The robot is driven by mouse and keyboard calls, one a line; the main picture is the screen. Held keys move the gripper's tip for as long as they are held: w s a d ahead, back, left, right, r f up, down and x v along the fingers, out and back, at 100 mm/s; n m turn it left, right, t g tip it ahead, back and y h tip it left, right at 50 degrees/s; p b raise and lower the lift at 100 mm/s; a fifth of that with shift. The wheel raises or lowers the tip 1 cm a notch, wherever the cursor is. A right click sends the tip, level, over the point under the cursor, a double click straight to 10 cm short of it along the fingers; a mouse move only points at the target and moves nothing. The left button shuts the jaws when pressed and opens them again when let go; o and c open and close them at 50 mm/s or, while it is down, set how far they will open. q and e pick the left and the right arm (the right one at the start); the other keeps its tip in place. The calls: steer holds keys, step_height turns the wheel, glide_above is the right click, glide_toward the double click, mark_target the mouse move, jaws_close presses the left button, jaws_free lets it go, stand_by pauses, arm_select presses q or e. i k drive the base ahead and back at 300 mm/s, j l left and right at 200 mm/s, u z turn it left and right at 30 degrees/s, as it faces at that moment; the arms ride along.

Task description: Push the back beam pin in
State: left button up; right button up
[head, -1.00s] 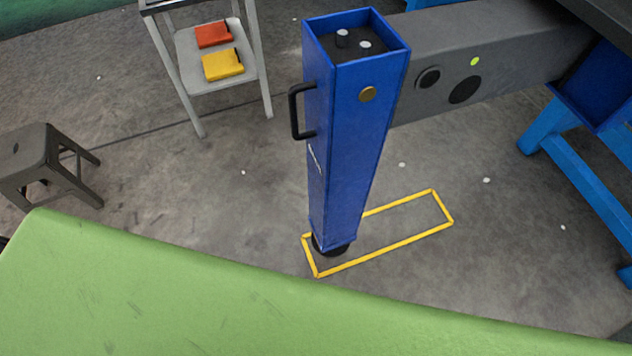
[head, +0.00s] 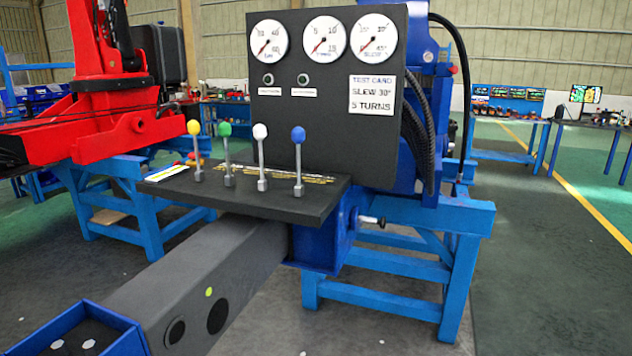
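A pin (head: 372,221) with a light shaft and a dark end sticks out to the right from the blue beam sleeve (head: 322,244). I cannot tell how deep it sits. The dark grey beam (head: 205,272) runs from this sleeve towards the lower left, with two black round spots and a small yellow-green dot on its side. The blue leg head (head: 125,340) at its near end is cut off by the frame. Neither of my grippers is in view.
A control shelf (head: 285,203) with several coloured-knob levers stands above the beam. A dark panel (head: 330,110) with three gauges and a test card rises behind. A blue stand (head: 463,275) is right of the pin. A red crane (head: 95,125) is left. Floor at the right is clear.

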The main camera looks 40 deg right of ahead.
mark_target(382, 223)
steer(key=l+z, duration=0.15)
steer(key=z, duration=0.25)
steer(key=i+l+z, duration=0.15)
steer(key=z, duration=0.2)
steer(key=i+l+z, duration=0.2)
steer(key=i+l, duration=0.25)
steer(key=i+l+z, duration=0.2)
steer(key=i, duration=0.35)
steer(key=i+l+z, duration=0.2)
steer(key=i+l, duration=0.2)
steer(key=i, duration=0.15)
steer(key=i+l, duration=0.25)
steer(key=i, duration=0.2)
